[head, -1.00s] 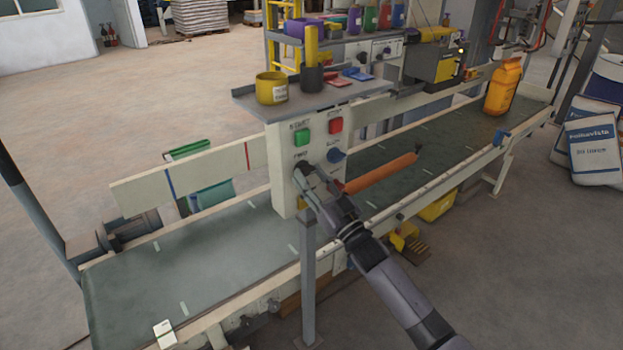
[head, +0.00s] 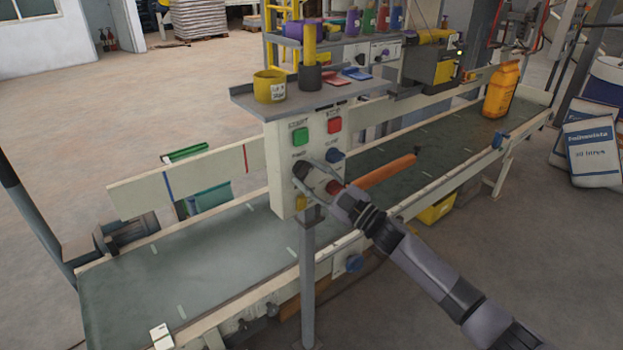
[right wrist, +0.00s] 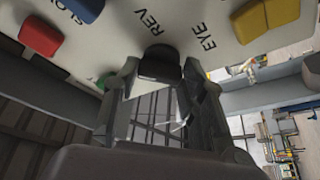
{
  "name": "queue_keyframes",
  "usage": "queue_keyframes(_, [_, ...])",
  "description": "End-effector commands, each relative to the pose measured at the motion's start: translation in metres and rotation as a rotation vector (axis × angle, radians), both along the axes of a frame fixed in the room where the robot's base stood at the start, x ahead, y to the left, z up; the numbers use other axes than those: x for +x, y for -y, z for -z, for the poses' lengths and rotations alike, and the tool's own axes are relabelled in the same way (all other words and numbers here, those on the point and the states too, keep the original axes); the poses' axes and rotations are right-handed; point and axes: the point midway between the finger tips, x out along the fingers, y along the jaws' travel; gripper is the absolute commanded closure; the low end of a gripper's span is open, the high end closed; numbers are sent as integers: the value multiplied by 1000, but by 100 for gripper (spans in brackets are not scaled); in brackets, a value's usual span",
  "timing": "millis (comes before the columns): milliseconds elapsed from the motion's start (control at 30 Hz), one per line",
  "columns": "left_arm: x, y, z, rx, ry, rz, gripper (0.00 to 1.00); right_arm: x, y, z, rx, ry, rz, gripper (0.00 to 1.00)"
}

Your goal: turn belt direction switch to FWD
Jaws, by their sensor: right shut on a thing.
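The belt direction switch, a black knob (right wrist: 160,64), shows in the right wrist view below the printed word REV. My right gripper (head: 306,172) is at the lower left of the white control panel (head: 282,178) in the head view. In the right wrist view its fingers (right wrist: 158,80) are shut on the black knob from both sides. The gripper mostly hides the knob in the head view. The FWD mark cannot be read in the wrist view, so I cannot tell the exact setting. My left gripper is not in view.
A green button (head: 300,136), a red button (head: 334,125) and a blue knob (head: 334,155) sit close to the gripper.

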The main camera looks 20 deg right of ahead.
Motion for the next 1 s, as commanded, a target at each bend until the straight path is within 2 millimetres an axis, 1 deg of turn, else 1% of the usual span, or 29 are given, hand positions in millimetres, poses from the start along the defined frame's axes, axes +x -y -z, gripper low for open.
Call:
queue_keyframes(267, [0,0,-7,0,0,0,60,1,2,-4,-250,89,0,90])
queue_keyframes(600, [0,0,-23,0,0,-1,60,1,3,-7,-540,194,-1,90])
queue_keyframes(800, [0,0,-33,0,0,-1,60,1,3,-7,-673,242,-1,90])
queue_keyframes(1000, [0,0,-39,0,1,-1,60,1,2,-7,-764,275,-2,90])
